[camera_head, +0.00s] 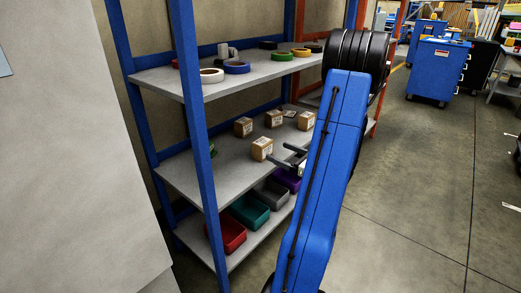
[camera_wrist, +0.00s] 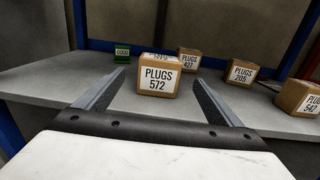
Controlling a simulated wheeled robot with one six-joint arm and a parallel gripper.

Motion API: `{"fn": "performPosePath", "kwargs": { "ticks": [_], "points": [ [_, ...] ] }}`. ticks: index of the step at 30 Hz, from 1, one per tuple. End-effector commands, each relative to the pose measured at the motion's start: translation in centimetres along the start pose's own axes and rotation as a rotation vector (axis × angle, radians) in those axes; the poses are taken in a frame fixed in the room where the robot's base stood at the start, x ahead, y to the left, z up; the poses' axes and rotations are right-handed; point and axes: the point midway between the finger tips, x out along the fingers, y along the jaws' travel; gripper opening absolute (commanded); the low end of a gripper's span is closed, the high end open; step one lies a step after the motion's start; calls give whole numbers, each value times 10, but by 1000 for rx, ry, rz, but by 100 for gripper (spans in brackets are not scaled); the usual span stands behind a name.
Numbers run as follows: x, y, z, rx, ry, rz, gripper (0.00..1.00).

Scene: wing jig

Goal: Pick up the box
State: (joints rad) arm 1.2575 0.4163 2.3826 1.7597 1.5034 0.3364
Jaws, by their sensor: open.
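A small brown cardboard box (camera_wrist: 157,76) with a white label reading PLUGS 572 stands on the grey middle shelf (camera_wrist: 55,78). In the wrist view it sits straight ahead, between and just beyond the two fingers. My gripper (camera_wrist: 160,85) is open and empty, its fingers spread wider than the box. In the head view my gripper (camera_head: 285,157) reaches in over the middle shelf from the right, with the nearest box (camera_head: 262,149) just off its fingertips. My blue arm hides part of the shelf.
Other boxes stand behind and right: PLUGS 427 (camera_wrist: 188,60), PLUGS 205 (camera_wrist: 242,72) and PLUGS 542 (camera_wrist: 298,97). A green item (camera_wrist: 122,53) is at the back left. Tape rolls (camera_head: 237,67) lie above; coloured bins (camera_head: 250,211) stand below. A blue post (camera_head: 195,120) is at the front.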

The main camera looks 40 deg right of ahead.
Motion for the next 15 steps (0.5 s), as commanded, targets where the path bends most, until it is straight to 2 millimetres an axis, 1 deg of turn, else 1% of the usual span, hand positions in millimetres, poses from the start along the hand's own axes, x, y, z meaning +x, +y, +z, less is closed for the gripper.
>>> {"fn": "performPosePath", "kwargs": {
  "ticks": [1,12,15],
  "points": [
    [9,1,0,0,0,4,88],
    [65,1,0,1,-1,3,88],
    [78,1,0,1,0,2,88]
  ]
}}
